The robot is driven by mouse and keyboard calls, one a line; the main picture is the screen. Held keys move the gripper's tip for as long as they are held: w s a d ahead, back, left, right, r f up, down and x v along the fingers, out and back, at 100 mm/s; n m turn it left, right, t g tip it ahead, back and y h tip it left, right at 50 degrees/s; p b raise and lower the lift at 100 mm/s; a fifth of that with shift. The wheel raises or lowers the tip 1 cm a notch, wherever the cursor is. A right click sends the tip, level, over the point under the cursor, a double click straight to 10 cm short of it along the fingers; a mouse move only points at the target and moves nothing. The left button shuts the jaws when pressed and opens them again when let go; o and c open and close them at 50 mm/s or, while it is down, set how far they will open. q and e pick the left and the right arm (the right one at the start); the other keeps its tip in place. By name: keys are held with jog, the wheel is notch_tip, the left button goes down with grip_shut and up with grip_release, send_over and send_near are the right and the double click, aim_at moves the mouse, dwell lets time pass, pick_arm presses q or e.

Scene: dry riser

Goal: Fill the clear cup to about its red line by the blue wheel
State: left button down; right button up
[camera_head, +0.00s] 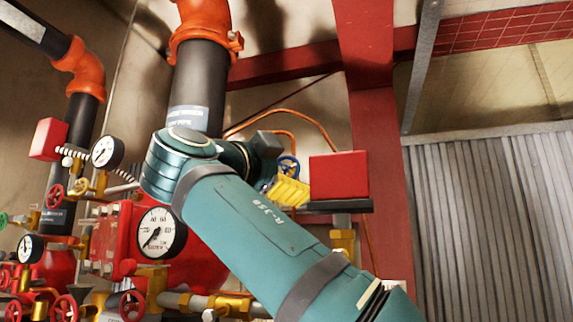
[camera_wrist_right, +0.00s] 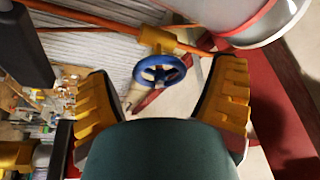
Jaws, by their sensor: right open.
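The blue wheel (camera_head: 289,166) shows in the head view just behind the yellow fingers of my right gripper (camera_head: 288,190). In the right wrist view the blue wheel (camera_wrist_right: 160,72) sits on a brass valve ahead of my right gripper (camera_wrist_right: 166,78), in the gap between its two spread fingers. The gripper is open and holds nothing; I cannot tell whether a finger touches the wheel. A pale spout shows below the wheel. I cannot make out the clear cup or its red line in either view. My left gripper is not in view.
A red box (camera_head: 339,175) stands on a dark shelf right of my right gripper. Gauges (camera_head: 161,233), small red wheels (camera_head: 132,305) and brass pipes crowd the left. A thin orange pipe (camera_wrist_right: 95,32) runs by the valve. A corrugated shutter (camera_head: 490,220) is at the right.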

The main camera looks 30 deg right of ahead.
jog(key=shift+w+d+r, duration=0.1)
jog(key=shift+w+d, duration=0.1)
jog(key=shift+d, duration=0.3)
jog(key=c, duration=1.2)
jog(key=shift+n+t+b, duration=0.55)
jog(key=shift+n+t, duration=0.05)
jog(key=shift+n, duration=0.7)
jog(key=shift+n+t+b, duration=0.35)
jog(key=shift+n+t, duration=0.45)
jog(key=shift+n, duration=0.8)
jog(key=o, duration=1.1)
jog(key=shift+o, duration=0.5)
jog(key=shift+s, duration=0.1)
